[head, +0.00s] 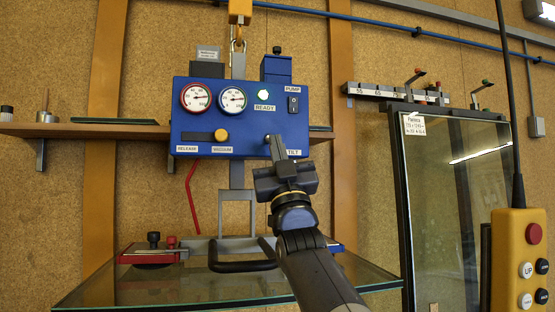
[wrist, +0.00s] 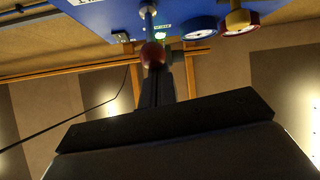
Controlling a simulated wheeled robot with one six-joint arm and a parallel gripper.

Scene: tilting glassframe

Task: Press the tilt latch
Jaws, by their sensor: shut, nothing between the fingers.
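The blue control box (head: 225,120) carries a TILT label (head: 294,153) at its lower right. My gripper (head: 274,145) is shut and empty, its fingertips in front of the box just left of that label. In the wrist view, a silver lever with a dark red ball end (wrist: 153,54), apparently the tilt latch, sticks out from the box. My shut fingers (wrist: 154,82) line up with the ball; whether they touch it I cannot tell. In the head view the latch is mostly hidden behind my gripper.
A glass pane (head: 150,288) lies flat below the box, with a black handle (head: 240,266) and a red clamp bar (head: 150,257) above it. A framed glass panel (head: 440,200) stands at right. A yellow pendant (head: 520,255) hangs at front right. The green READY light (head: 264,97) is lit.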

